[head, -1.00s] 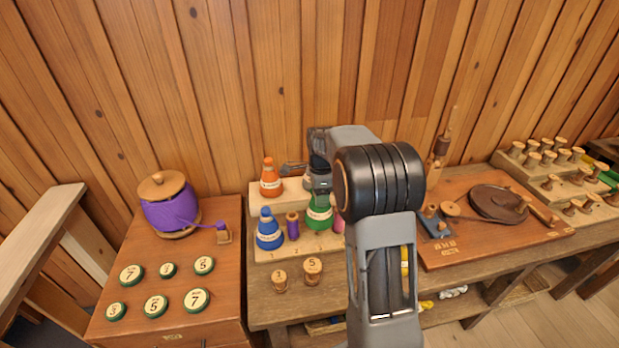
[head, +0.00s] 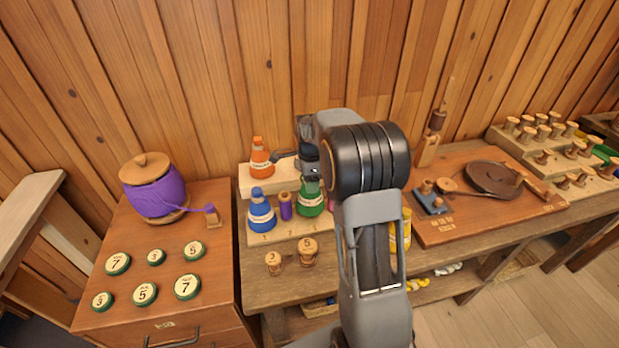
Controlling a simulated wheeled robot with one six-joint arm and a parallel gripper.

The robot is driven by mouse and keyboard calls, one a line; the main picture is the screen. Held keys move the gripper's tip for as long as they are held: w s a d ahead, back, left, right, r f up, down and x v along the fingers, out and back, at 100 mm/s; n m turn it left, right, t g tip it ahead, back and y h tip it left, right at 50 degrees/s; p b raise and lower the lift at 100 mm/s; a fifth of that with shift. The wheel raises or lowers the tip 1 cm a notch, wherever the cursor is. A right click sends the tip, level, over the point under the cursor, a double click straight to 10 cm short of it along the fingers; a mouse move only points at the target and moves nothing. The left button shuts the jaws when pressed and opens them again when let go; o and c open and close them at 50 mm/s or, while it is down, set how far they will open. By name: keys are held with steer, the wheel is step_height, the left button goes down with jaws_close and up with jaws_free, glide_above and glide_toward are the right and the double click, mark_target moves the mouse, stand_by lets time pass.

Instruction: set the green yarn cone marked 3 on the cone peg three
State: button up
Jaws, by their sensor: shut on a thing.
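The green yarn cone (head: 311,202) stands upright at the right of the front step of the wooden peg stand (head: 262,238), with a pale band around it. The number on its band is too small to read. My gripper (head: 310,181) is over it from above, shut on its top. The peg under the cone is hidden, and I cannot tell whether its base touches the step. My arm covers the stand's right side.
A blue cone (head: 261,214) and a purple spool (head: 286,208) stand left of the green cone. An orange cone (head: 261,160) is on the back step. Wooden spools marked 3 (head: 274,263) and 5 (head: 308,252) stand in front.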

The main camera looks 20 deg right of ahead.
steer(key=shift+f, duration=0.3)
stand_by(0.4)
steer(key=shift+f+b, duration=0.6)
steer(key=shift+f, duration=0.85)
stand_by(1.3)
steer(key=o, duration=1.2)
steer(key=shift+o, duration=0.2)
steer(key=shift+r, duration=0.1)
steer(key=shift+r+p, duration=4)
steer(key=shift+r, duration=1.5)
